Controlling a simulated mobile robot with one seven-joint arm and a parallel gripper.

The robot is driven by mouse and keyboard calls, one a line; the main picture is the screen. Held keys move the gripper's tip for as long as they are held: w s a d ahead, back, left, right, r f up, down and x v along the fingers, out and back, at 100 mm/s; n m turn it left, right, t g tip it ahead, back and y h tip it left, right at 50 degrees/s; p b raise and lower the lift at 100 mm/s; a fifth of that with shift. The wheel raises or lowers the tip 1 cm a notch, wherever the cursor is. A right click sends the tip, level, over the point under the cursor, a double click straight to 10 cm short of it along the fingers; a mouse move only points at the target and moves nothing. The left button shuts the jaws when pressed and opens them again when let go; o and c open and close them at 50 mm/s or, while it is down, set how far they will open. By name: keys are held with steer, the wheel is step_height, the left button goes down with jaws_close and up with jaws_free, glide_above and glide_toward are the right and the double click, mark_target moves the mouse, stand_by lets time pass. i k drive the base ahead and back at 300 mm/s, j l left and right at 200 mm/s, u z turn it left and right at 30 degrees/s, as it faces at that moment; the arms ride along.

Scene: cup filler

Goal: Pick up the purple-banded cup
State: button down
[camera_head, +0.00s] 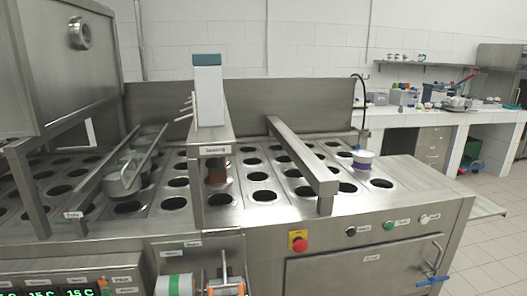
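A white cup with a purple-blue band (362,159) is at the right end of the steel filling machine's top plate. It stands upright at one of the round holes, and its lower part is partly hidden, so I cannot tell how deep it sits. My gripper is not in view.
The steel machine's top plate (406,172) has rows of round holes. A raised steel bar (303,160) crosses it left of the cup, and a tall sealing post (209,100) stands farther left. A red stop button (298,242) is on the front. Floor at right is clear.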

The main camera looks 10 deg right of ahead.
mark_target(361, 164)
steer(key=i+l, duration=0.1)
steer(key=l, duration=0.4)
steer(key=i+l, duration=0.15)
steer(key=l, duration=0.35)
steer(key=i+l+u, duration=0.1)
steer(key=l, duration=0.4)
steer(key=i+l, duration=0.1)
steer(key=l, duration=0.4)
steer(key=i+l+u, duration=0.1)
steer(key=i, duration=0.25)
steer(key=i+j, duration=0.45)
steer(key=j, duration=0.2)
